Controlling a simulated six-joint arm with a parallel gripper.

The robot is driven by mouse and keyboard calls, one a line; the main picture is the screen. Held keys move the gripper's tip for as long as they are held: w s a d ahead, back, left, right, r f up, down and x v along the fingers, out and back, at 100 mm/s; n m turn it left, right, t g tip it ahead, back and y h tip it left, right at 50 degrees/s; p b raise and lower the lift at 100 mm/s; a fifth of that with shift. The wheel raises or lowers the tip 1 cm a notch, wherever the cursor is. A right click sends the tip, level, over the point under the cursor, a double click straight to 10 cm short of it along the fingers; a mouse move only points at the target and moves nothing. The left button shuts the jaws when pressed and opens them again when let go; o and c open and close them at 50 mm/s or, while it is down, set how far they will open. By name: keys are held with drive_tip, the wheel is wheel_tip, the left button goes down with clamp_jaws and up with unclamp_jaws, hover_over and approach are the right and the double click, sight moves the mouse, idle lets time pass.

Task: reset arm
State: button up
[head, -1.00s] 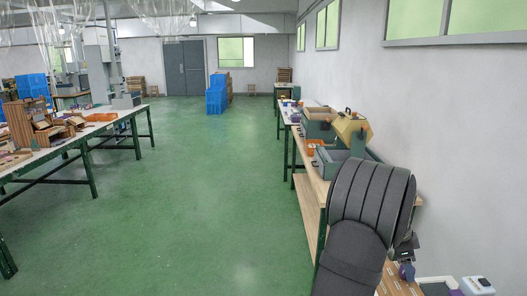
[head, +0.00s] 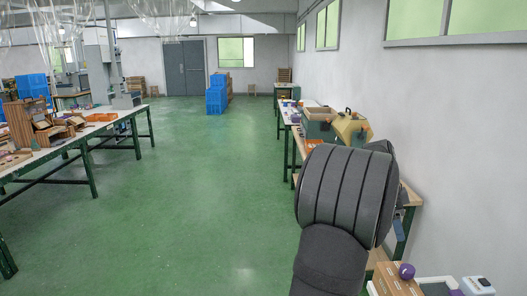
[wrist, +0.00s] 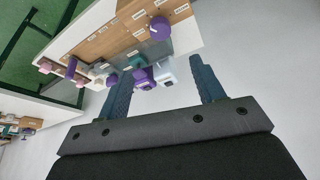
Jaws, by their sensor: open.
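My dark grey arm fills the lower right of the head view, in front of the bench along the right wall. My gripper is mostly hidden behind the arm there. In the wrist view my gripper (wrist: 160,80) has its two dark blue-grey fingers well apart, with nothing held between them. Beyond the fingertips, a purple item and a white item (wrist: 166,72) stand by the edge of a bench, apart from the fingers.
A green box (head: 318,126) and a yellow one (head: 350,128) stand on the right bench. A long table (head: 70,140) stands left. The green floor (head: 190,190) is open.

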sight(407, 268)
drive_tip(key=x, duration=1.5)
drive_tip(key=shift+d+f, duration=0.2)
drive_tip(key=shift+f, duration=0.15)
drive_tip(key=shift+r+n+t, duration=0.2)
drive_tip(key=shift+n+t, duration=0.1)
drive_tip(key=shift+n, duration=0.4)
drive_tip(key=n+t, duration=0.1)
drive_tip(key=n, duration=0.2)
drive_tip(key=shift+s+n, duration=0.1)
drive_tip(key=shift+n, duration=0.2)
drive_tip(key=shift+s+d+n+t+y, duration=0.15)
drive_tip(key=shift+n+t, duration=0.3)
drive_tip(key=shift+n, duration=0.7)
drive_tip(key=shift+w+a+n+t+y, duration=0.1)
drive_tip(key=shift+n+t, duration=0.4)
drive_tip(key=shift+n, duration=0.6)
drive_tip(key=shift+s+d+n+t+y, duration=0.15)
drive_tip(key=shift+n+t, duration=0.3)
drive_tip(key=shift+n, duration=0.7)
drive_tip(key=shift+a+r, duration=0.1)
drive_tip(key=shift+a, duration=0.05)
drive_tip(key=shift+v, duration=0.85)
